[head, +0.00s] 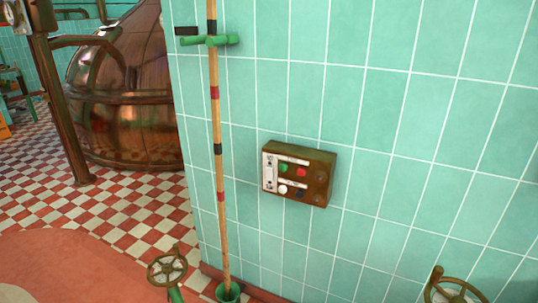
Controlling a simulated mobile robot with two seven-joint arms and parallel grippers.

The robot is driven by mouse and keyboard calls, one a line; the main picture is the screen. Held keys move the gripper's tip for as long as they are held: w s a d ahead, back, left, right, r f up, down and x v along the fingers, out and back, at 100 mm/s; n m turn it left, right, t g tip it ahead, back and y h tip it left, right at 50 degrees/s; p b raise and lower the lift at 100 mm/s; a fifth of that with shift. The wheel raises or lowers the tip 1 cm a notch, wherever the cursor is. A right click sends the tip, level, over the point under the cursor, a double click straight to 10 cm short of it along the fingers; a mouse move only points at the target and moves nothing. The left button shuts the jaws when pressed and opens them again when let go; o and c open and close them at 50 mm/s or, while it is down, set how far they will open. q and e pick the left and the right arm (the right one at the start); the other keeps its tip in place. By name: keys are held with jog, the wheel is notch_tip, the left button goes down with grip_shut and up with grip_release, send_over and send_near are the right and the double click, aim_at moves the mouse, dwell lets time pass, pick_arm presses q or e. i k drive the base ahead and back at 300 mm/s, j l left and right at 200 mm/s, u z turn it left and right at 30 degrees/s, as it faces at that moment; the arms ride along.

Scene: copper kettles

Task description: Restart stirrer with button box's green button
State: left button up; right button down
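The button box (314,166) is a brown, worn box fixed to the green tiled wall, near the middle of the head view. Its green button (283,168) is in the upper row, left of a red button (301,172). Below are a white button (282,189) and a dark one (300,192). A pale label strip runs down the box's left side; its writing is too small to read. No stirrer can be made out; a large copper kettle (125,125) stands at the back left. Neither of my grippers shows in the head view.
A wooden pole (217,125) with red and black bands stands left of the box, in a green wall clip (210,40) and a green floor cup (228,292). Handwheels stand low left (167,267) and low right (456,289). The wall before the box is unobstructed.

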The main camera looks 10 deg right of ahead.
aim_at(284, 167)
jog(key=i+j, duration=0.1)
jog(key=i, duration=0.3)
jog(key=i+j, duration=0.1)
jog(key=i, duration=0.35)
